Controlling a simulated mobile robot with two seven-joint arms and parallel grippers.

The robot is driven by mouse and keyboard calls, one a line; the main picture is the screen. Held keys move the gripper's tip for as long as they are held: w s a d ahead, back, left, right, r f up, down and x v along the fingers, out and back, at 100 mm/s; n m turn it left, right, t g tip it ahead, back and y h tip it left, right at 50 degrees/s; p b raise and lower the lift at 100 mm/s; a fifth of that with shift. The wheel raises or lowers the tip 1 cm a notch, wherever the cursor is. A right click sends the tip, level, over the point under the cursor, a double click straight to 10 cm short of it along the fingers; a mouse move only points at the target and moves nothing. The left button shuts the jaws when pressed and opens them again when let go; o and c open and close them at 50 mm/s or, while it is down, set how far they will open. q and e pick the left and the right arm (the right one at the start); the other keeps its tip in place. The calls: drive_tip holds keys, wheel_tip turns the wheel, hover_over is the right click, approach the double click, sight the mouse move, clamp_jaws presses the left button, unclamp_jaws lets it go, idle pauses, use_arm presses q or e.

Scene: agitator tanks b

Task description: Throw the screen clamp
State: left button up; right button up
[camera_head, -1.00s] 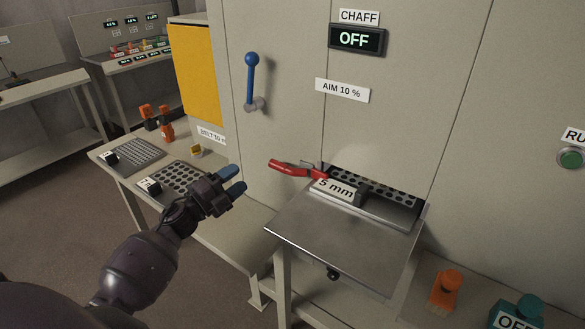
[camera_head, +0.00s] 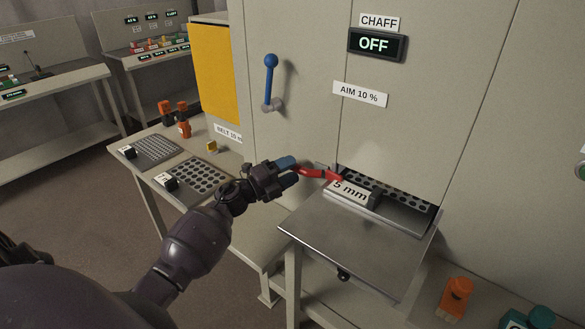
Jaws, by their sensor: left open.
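The screen clamp is a red-handled lever (camera_head: 314,173) at the left of the slot in the machine's grey front. Its handle points left from a grey pivot. A screen marked "5 mm" (camera_head: 352,190) sits in the slot beside it, partly out over the metal shelf (camera_head: 352,243). My left gripper (camera_head: 291,168) is open, its blue-tipped fingers at the left end of the red handle. They overlap the handle's end in the picture; I cannot tell whether they touch it. My right gripper is not in view.
A blue lever (camera_head: 270,80) is on the panel above. The "CHAFF" display (camera_head: 376,44) reads OFF. Two perforated screens, one of them coarse (camera_head: 202,175), lie on the side table at left. An orange object (camera_head: 456,297) stands low at right.

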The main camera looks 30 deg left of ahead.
use_arm(q)
drive_tip(key=shift+w+d+r, duration=0.1)
drive_tip(key=shift+w+d, duration=0.2)
drive_tip(key=shift+w, duration=0.25)
drive_tip(key=shift+c, duration=0.5)
clamp_jaws()
